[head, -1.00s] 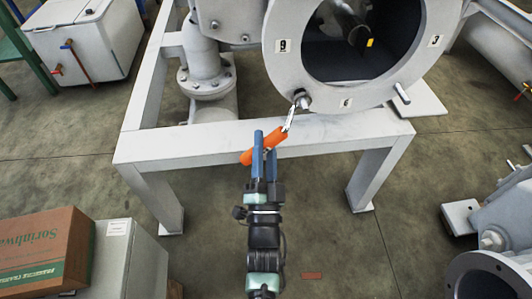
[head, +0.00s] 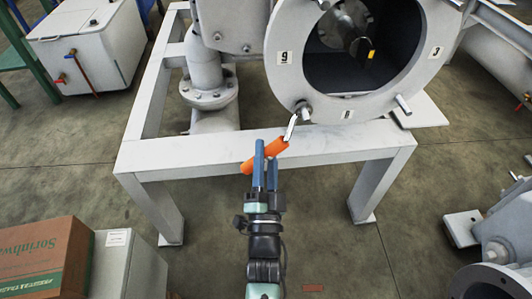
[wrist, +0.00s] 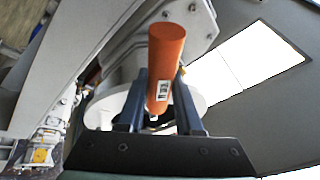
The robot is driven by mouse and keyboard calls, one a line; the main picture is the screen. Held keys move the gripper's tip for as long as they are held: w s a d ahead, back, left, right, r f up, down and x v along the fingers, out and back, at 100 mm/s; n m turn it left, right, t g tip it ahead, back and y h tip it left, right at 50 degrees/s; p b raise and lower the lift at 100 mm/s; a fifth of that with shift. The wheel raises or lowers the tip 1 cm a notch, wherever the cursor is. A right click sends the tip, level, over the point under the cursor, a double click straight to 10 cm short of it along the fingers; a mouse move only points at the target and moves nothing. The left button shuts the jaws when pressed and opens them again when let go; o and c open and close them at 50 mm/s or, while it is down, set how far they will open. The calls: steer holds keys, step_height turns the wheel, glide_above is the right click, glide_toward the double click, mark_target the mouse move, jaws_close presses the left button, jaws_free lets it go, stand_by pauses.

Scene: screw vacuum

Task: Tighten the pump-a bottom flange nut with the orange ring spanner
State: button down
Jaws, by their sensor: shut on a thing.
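The pump-a bottom flange nut (head: 304,110) sits low on the left part of a large round grey flange (head: 280,80) in the head view. The orange ring spanner (head: 264,156) slopes up from my gripper, its silver shank (head: 290,130) reaching the nut. Its ring end appears to be at the nut; I cannot tell whether it fully encircles it. My gripper (head: 266,160) is shut on the orange handle, below and left of the nut. In the wrist view the handle (wrist: 165,65) stands between the two fingers (wrist: 160,108); the ring end is hidden there.
A grey steel frame (head: 280,152) runs across just behind my gripper, with legs on both sides. A cardboard box (head: 40,258) is at lower left. Grey machinery (head: 500,225) stands at the right. A peg (head: 402,104) sticks out of the flange.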

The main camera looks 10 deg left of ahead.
steer(key=shift+w+a+b, duration=0.25)
steer(key=shift+w+b, duration=0.25)
steer(key=shift+w, duration=0.2)
stand_by(0.6)
steer(key=shift+r, duration=0.1)
steer(key=shift+s+a+r+m+g+h+p, duration=0.1)
steer(key=shift+a+r+m+h+p, duration=0.45)
steer(key=shift+m+p, duration=0.6)
steer(key=shift+s+a+r+m+g+h+p, duration=0.1)
steer(key=shift+a+r+m+h+p, duration=0.3)
steer(key=shift+r+m+p, duration=0.75)
steer(key=shift+s+a+r+m+g+h+p, duration=0.1)
steer(key=shift+a+r+m+h+p, duration=0.25)
steer(key=shift+m+h+p, duration=0.6)
steer(key=shift+r+m+p, duration=0.3)
steer(key=shift+m+p, duration=0.15)
steer(key=shift+p, duration=0.6)
steer(key=shift+s+a+r+m+g+h+p, duration=0.1)
steer(key=shift+a+r+m+g+h+p, duration=0.2)
steer(key=shift+r+m+p, duration=0.55)
step_height(320, 180, up, 2)
steer(key=m+g+h+p, duration=0.1)
steer(key=m+p, duration=0.3)
steer(key=p, duration=0.2)
steer(key=shift+r, duration=0.15)
